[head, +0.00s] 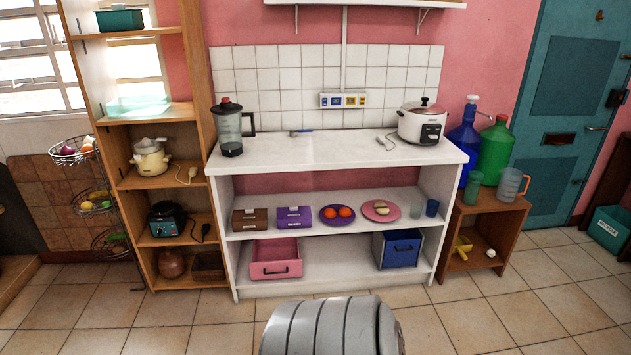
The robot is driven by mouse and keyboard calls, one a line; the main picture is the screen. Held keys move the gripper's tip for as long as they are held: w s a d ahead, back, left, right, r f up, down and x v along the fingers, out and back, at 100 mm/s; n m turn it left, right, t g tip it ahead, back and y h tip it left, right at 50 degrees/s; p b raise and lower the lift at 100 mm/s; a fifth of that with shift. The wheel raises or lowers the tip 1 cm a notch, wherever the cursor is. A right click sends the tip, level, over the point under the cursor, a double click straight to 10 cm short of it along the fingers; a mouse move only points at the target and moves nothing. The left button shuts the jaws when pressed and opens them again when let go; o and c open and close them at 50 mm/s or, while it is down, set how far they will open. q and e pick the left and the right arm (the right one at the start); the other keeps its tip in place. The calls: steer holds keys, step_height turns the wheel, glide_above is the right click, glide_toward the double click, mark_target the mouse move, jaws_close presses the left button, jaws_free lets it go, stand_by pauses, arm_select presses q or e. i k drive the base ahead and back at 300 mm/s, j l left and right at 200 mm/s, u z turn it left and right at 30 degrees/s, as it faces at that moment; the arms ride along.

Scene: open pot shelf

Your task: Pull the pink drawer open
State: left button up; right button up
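The pink drawer (276,270) is on the bottom shelf of the white counter unit, at its left end. Its pink front faces me and has a dark handle across the middle. A pink surface shows behind and above the front; I cannot tell whether it is the inside or the top. Neither of my grippers is in view, and nothing is seen touching the drawer.
A blue drawer (403,253) in a grey case stands at the right end of the same shelf, with bare white shelf between. Above are a brown box (250,219), a purple box (294,217) and plates. Tiled floor lies in front.

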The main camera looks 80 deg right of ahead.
mark_target(271, 258)
steer(key=z, duration=2.35)
steer(key=i, duration=0.05)
